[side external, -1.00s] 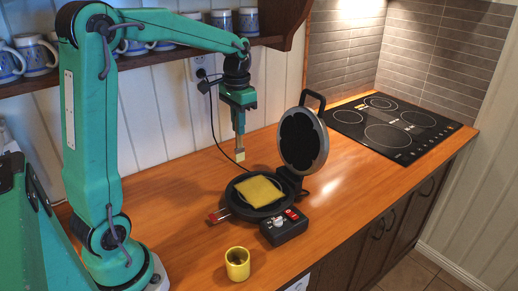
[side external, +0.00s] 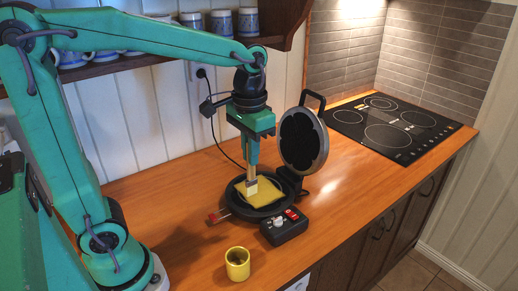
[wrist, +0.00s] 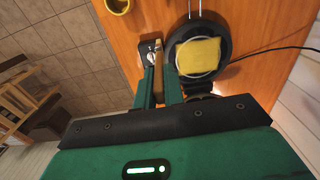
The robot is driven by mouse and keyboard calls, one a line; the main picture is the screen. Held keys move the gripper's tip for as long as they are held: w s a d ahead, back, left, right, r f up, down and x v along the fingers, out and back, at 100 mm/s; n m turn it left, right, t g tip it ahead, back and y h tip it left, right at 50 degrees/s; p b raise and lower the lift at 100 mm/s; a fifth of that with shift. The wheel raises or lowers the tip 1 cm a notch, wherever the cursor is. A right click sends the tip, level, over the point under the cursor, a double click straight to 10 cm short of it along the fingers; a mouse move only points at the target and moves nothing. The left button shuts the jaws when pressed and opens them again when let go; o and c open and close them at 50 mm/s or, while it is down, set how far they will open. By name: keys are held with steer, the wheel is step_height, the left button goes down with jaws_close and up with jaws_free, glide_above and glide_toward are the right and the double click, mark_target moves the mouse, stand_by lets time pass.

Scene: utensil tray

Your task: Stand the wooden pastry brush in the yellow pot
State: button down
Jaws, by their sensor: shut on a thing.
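My gripper (side external: 252,162) is shut on the wooden pastry brush (side external: 251,186), which hangs roughly upright below the jaws. Its pale lower end shows in front of the open waffle iron in the side view; the jaws hide its upper part. In the wrist view, my gripper (wrist: 159,72) has the brush (wrist: 158,48) between its fingers, beside the waffle iron. The yellow pot (side external: 237,265) stands upright on the counter, nearer the camera than the waffle iron, apart from the brush. It also shows at the top of the wrist view (wrist: 118,6).
A black cooktop (side external: 390,125) is at the right. Counter left of the pot is clear.

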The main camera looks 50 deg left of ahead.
steer(key=s+d, duration=0.7)
steer(key=s, duration=0.2)
steer(key=shift+s+d+f, duration=0.15)
steer(key=shift+d, duration=0.1)
steer(key=shift+f, duration=0.2)
step_height(320, 180, down, 11)
stand_by(1.6)
steer(key=shift+f, duration=0.15)
steer(key=c, duration=1.4)
jaws_free()
